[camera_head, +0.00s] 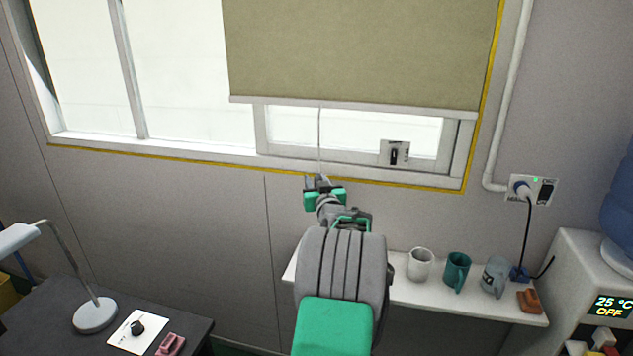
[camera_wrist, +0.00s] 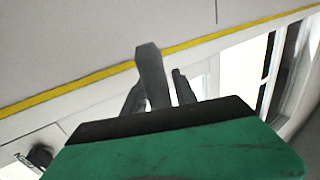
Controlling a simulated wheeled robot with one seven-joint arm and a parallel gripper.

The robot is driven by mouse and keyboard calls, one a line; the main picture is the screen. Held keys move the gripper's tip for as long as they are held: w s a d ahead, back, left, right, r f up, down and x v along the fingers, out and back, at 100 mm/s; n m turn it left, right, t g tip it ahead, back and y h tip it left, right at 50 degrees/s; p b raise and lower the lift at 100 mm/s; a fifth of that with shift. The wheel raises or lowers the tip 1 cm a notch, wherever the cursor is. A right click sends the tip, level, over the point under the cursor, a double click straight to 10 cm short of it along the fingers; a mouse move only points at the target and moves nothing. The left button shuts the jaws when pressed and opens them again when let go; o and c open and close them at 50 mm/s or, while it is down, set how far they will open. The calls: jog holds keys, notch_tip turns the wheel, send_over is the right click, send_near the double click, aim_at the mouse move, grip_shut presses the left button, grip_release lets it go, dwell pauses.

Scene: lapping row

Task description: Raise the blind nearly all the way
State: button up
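The olive blind (camera_head: 360,50) hangs over the right part of the window, with a pale bar along its bottom edge. Bright glass shows below the bar. A thin pale cord (camera_head: 319,135) hangs from the bar down to my gripper (camera_head: 317,181), which is just below the window sill. In the wrist view, the two dark fingers of my gripper (camera_wrist: 165,75) stand apart with a gap between them. I see no cord between them there, and the cord's lower end is hidden or too small to make out at the fingers.
A switch plate (camera_head: 395,153) is at the window's lower right. A shelf (camera_head: 415,296) with mugs (camera_head: 457,270) stands below, right of my arm. A desk lamp (camera_head: 95,314) is at lower left, and a water dispenser (camera_head: 585,275) at right. The wall left of my gripper is clear.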

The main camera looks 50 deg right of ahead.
grip_shut()
dwell(1.1)
